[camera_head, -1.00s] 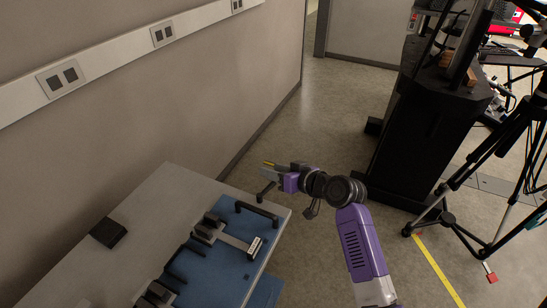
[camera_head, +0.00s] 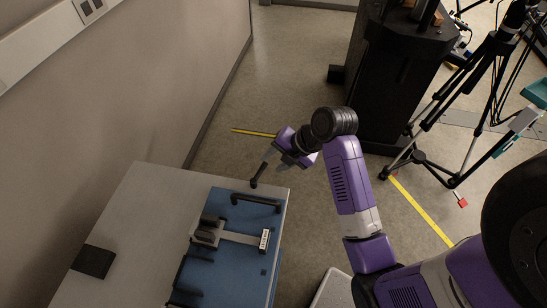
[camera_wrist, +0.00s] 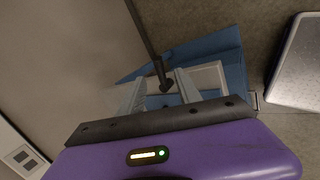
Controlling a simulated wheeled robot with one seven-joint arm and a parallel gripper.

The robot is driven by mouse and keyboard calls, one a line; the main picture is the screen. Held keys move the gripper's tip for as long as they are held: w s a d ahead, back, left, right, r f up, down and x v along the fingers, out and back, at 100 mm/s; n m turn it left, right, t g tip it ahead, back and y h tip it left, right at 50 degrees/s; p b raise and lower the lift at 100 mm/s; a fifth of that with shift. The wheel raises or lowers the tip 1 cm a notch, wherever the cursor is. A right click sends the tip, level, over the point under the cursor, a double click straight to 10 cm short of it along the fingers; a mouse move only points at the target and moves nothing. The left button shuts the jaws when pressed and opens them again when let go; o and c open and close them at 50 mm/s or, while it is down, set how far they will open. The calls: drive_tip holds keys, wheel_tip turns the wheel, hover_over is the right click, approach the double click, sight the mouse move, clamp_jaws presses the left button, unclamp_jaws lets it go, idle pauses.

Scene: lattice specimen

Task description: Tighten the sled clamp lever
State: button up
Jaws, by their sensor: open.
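A blue fixture plate (camera_head: 218,279) lies on the grey table. On it stands a dark clamp block (camera_head: 207,232) with a pale bar (camera_head: 243,238) running right to a white label. Black bars lie at the plate's near left. A dark rod (camera_head: 265,166) with a thick lower end is by the table's far edge, beside my gripper (camera_head: 280,162). I cannot tell whether it is the clamp lever. In the wrist view my gripper (camera_wrist: 160,92) is open, and the dark rod (camera_wrist: 146,40) ends between the fingers in the picture. Contact cannot be told.
A black arched handle (camera_head: 256,202) stands at the plate's far edge. A flat black box (camera_head: 93,261) lies on the table's left. The wall runs along the left.

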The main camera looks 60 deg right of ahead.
sight(263, 168)
drive_tip(key=shift+p+x, duration=0.35)
drive_tip(key=shift+x, duration=3.5)
drive_tip(key=shift+s, duration=0.1)
clamp_jaws()
